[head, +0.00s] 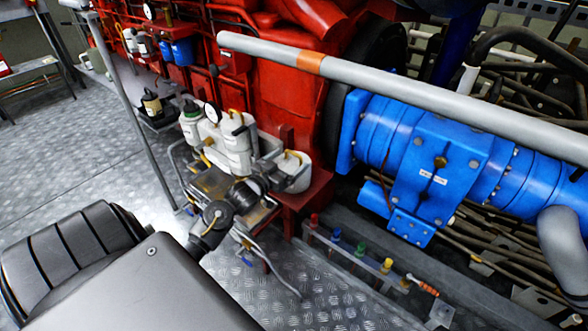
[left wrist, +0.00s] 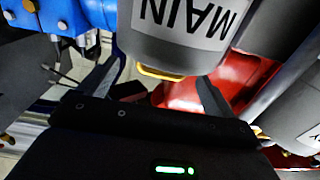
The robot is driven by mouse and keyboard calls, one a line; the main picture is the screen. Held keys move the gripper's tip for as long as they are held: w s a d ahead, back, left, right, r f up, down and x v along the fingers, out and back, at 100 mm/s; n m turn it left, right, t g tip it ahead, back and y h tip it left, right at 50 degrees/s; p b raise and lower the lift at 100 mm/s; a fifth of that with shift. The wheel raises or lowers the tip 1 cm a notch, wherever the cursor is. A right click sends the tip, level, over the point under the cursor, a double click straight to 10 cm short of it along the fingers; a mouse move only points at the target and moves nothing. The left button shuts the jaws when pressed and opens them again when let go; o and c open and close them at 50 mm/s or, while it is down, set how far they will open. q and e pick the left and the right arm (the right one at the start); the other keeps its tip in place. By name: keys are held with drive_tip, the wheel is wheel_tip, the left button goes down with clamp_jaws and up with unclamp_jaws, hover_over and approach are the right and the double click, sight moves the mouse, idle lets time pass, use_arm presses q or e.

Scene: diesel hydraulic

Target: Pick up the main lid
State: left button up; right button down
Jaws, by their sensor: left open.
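The grey-white canister marked MAIN (left wrist: 190,25) shows upside down in the left wrist view. A yellow handle or edge (left wrist: 162,74), apparently of the main lid, shows at its end. In the head view this seems to be the right-hand pot (head: 297,180), with a yellow handle (head: 292,155) on top. My left gripper (head: 253,185) is just left of it, its fingertips partly hidden. In the left wrist view my left gripper (left wrist: 155,85) is open, its dark fingers apart on either side of the yellow part. I cannot tell whether they touch it. My right gripper is not in view.
Another canister (left wrist: 298,110) stands beside it, and more white canisters (head: 236,145) stand left in the head view. A blue cylinder machine (head: 430,165) lies to the right, a grey pipe (head: 400,92) crossing above. A rack with coloured knobs (head: 360,250) is low in front.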

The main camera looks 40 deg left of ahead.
sight(297, 159)
use_arm(q)
drive_tip(key=shift+w+a, duration=0.2)
drive_tip(key=shift+w, duration=2.6)
drive_tip(key=c, duration=1.6)
